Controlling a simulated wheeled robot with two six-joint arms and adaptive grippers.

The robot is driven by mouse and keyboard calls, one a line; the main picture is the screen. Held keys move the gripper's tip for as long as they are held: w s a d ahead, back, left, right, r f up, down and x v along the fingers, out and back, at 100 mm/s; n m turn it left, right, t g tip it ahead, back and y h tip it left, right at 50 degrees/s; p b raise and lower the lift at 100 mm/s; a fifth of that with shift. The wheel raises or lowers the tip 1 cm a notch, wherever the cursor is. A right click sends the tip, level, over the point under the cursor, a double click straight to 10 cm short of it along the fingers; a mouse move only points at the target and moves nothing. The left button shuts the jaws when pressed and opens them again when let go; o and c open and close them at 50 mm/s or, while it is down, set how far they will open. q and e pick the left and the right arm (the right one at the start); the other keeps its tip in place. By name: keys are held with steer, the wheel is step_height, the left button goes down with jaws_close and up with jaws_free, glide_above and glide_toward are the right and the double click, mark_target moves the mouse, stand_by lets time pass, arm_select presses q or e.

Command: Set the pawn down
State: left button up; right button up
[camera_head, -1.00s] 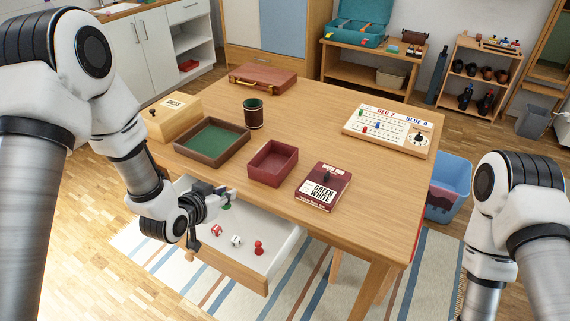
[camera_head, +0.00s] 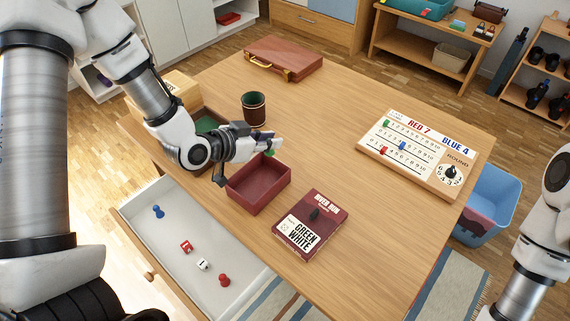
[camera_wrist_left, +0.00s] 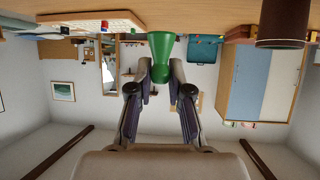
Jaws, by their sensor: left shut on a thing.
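My left gripper (camera_head: 272,145) is shut on a green pawn (camera_wrist_left: 161,58), seen between the fingertips in the left wrist view. In the head view only a small green bit of the pawn (camera_head: 269,154) shows below the fingers. The gripper is over the far side of the open dark red tray (camera_head: 246,202) on the table; I cannot tell the exact height. The inside of the tray that shows is empty. My right arm shows at the right edge, but its gripper is out of view.
The open drawer (camera_head: 165,245) holds a blue pawn (camera_head: 158,211), a red die (camera_head: 186,247), a white die (camera_head: 203,264) and a red pawn (camera_head: 224,280). A dark cup (camera_head: 254,110), a card box (camera_head: 310,225) and a scoreboard (camera_head: 420,155) stand on the table. The table's middle is clear.

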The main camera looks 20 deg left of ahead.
mark_target(278, 167)
arm_select(q)
steer(key=f, duration=0.1)
steer(key=s+f, duration=0.1)
steer(key=a+f, duration=0.1)
steer(key=f, duration=0.1)
steer(key=shift+s+f, duration=0.1)
steer(key=shift+s, duration=0.3)
steer(key=f, duration=0.4)
steer(key=shift+w+d+f+b, duration=0.25)
steer(key=shift+w+d+b, duration=0.05)
steer(key=shift+f, duration=0.35)
steer(key=shift+s+a+r, duration=0.1)
arm_select(e)
steer(key=shift+s+a, duration=0.15)
steer(key=shift+s, duration=0.25)
arm_select(q)
steer(key=shift+f, duration=0.25)
steer(key=o, duration=0.7)
arm_select(e)
steer(key=shift+f, duration=0.15)
arm_select(q)
steer(key=shift+r, duration=0.1)
